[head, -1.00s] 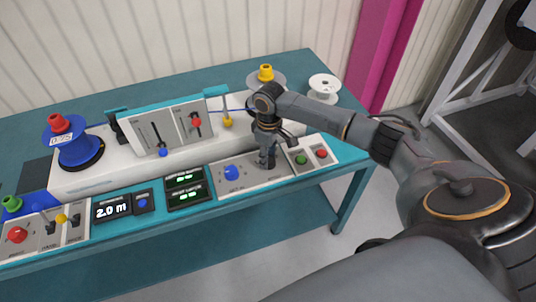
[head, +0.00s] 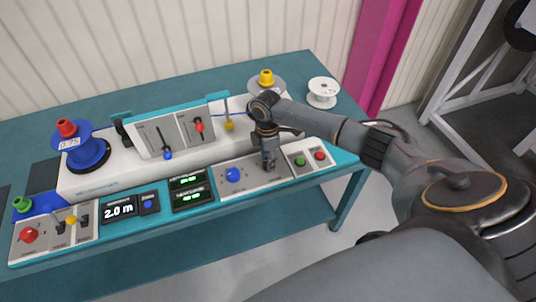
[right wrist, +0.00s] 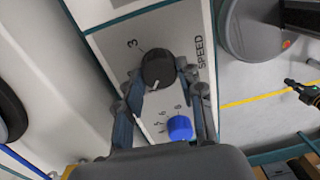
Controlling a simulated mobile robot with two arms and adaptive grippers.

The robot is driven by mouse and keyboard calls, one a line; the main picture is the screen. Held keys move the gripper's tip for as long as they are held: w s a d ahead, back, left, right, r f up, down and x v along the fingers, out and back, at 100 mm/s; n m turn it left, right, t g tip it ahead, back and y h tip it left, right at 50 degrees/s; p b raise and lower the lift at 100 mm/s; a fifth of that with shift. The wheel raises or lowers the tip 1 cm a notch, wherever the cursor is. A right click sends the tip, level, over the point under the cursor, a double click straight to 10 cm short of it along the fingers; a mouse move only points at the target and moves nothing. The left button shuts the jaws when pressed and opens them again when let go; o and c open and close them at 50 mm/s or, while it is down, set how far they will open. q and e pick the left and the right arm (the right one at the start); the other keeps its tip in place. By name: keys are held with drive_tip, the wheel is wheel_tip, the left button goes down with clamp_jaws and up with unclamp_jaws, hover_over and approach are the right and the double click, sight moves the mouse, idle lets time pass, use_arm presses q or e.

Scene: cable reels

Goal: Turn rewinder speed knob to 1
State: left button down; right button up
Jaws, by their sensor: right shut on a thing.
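A black round knob (right wrist: 158,68) sits on the light grey panel in the right wrist view, beside the printed word SPEED and a 3. My right gripper (right wrist: 162,80) is shut on this knob, one fingertip on each side. In the head view my right gripper (head: 268,166) points down at the front panel and hides the black knob. A blue knob (right wrist: 180,128) with small numbers beside it lies between the finger bases in the wrist view; it also shows in the head view (head: 233,174), left of the gripper. The pointer's exact setting is unclear. My left gripper is out of view.
Green (head: 300,162) and red (head: 320,156) buttons stand close right of the gripper. Behind it are a lever panel (head: 175,135) and a yellow-topped reel (head: 266,78). A white spool (head: 323,92) stands on the table's back right. Displays and switches fill the left front.

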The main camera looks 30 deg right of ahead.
drive_tip(key=shift+n, duration=0.8)
drive_tip(key=o, duration=1.2)
drive_tip(key=r, duration=1.2)
drive_tip(key=shift+w, duration=0.25)
